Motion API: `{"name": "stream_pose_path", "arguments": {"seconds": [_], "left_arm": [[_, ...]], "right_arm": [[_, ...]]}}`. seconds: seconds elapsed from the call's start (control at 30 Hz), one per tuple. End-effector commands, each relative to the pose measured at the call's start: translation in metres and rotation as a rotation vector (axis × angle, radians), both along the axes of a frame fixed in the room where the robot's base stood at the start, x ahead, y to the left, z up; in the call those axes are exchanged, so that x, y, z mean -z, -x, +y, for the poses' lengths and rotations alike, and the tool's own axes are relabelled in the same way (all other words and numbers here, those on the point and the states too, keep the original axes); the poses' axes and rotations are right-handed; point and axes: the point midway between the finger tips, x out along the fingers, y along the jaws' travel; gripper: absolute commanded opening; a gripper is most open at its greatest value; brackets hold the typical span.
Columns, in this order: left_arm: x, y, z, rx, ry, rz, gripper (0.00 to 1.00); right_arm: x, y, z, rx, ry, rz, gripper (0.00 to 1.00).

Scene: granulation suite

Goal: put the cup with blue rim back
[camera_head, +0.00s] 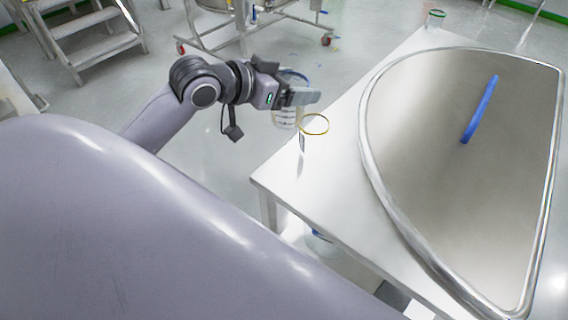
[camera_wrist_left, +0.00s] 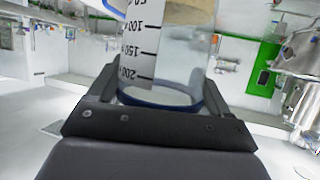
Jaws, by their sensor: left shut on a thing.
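The clear cup with blue rim (camera_head: 285,118) is in my left gripper (camera_head: 302,97), held in the air off the table's left edge. The gripper hides part of its upper body. In the left wrist view the cup (camera_wrist_left: 185,50) fills the space between the fingers (camera_wrist_left: 158,97). It shows black volume marks, a blue ring near the fingers and some beige contents. My left gripper is shut on it. My right gripper is not in view.
A clear cup with yellow rim (camera_head: 314,124) stands near the left edge of the white table (camera_head: 300,180). A cup with green rim (camera_head: 435,18) stands at the far end. A large metal lid with a blue handle (camera_head: 480,108) covers much of the tabletop.

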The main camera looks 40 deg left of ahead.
Motion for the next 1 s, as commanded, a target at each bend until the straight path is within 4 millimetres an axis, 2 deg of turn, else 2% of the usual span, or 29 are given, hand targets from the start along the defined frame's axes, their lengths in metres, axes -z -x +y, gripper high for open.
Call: {"name": "stream_pose_path", "arguments": {"seconds": [0.03, 0.13, 0.27, 0.37, 0.8, 1.0], "left_arm": [[-0.011, -0.002, 0.004, 0.016, -0.005, -0.007, 0.49], [-0.025, -0.002, 0.007, 0.044, -0.007, -0.01, 0.49], [-0.028, -0.001, 0.008, 0.063, -0.004, -0.008, 0.49], [-0.012, -0.001, 0.008, 0.067, 0.0, -0.003, 0.49], [0.102, -0.001, 0.008, 0.065, 0.0, -0.004, 0.49], [0.123, -0.001, 0.008, 0.065, -0.003, -0.008, 0.49]], "right_arm": [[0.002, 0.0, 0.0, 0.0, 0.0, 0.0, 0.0], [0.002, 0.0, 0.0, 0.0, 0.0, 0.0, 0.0], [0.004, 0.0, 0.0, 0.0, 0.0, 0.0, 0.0], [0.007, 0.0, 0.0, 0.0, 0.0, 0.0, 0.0], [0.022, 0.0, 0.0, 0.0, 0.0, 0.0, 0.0], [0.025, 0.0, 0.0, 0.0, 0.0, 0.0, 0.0]]}}
